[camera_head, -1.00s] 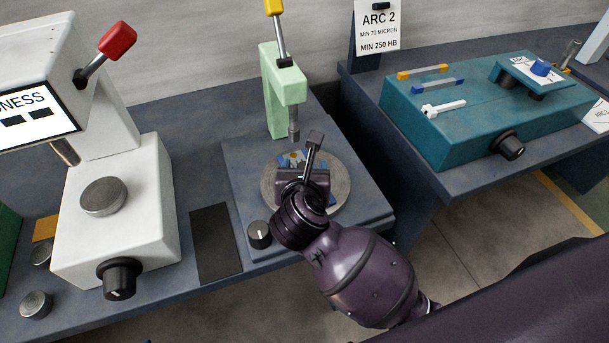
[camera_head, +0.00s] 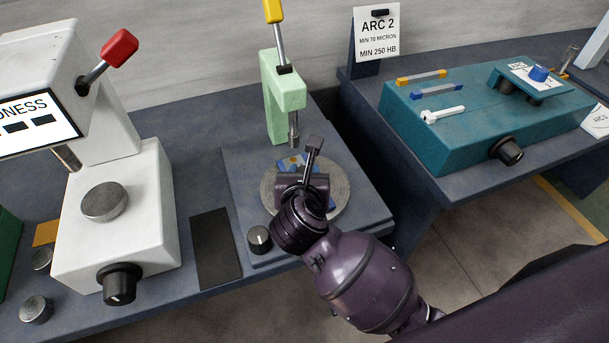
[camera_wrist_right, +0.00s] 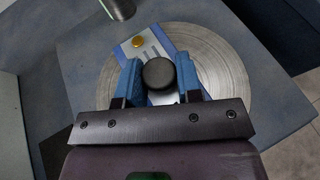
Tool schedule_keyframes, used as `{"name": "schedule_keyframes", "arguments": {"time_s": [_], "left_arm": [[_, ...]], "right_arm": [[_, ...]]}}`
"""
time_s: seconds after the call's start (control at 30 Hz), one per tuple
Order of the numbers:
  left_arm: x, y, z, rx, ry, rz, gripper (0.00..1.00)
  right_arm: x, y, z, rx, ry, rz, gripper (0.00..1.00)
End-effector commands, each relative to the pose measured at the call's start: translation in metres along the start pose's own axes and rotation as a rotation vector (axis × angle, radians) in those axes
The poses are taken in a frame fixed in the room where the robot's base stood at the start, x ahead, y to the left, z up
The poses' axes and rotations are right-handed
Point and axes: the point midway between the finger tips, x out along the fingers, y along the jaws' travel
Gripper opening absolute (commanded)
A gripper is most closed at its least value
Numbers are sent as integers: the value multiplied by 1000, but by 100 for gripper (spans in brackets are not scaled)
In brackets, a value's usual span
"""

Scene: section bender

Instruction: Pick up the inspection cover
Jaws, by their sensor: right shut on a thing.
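The inspection cover appears to be the flat blue-edged plate with a pale middle, a brass-coloured button and a round black knob (camera_wrist_right: 159,73). It is over the round metal table of the green-columned stand. My right gripper (camera_wrist_right: 160,80) has its blue fingers on either side of the black knob, shut on it. In the head view the plate (camera_head: 289,164) shows only in part behind my right wrist. I cannot tell whether it touches the round table. My left gripper is not in view.
The green column (camera_head: 280,95) and its metal spindle (camera_head: 294,130) stand close behind the gripper. A white hardness tester (camera_head: 120,215) is at left. A teal case (camera_head: 470,120) with bars and a blue-knobbed plate sits on the right bench. A dark mat (camera_head: 215,245) lies at front.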

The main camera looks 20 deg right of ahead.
Motion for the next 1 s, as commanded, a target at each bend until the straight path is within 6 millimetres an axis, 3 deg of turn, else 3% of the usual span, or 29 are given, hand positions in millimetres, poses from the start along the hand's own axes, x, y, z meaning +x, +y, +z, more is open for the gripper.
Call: {"name": "schedule_keyframes", "arguments": {"time_s": [0.27,0.47,1.0], "left_arm": [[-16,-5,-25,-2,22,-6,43],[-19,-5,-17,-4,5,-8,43],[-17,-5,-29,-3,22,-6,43]], "right_arm": [[-16,0,40,7,-7,1,0],[-51,-19,14,2,1,0,0],[-141,-62,-25,1,1,-1,0]]}}
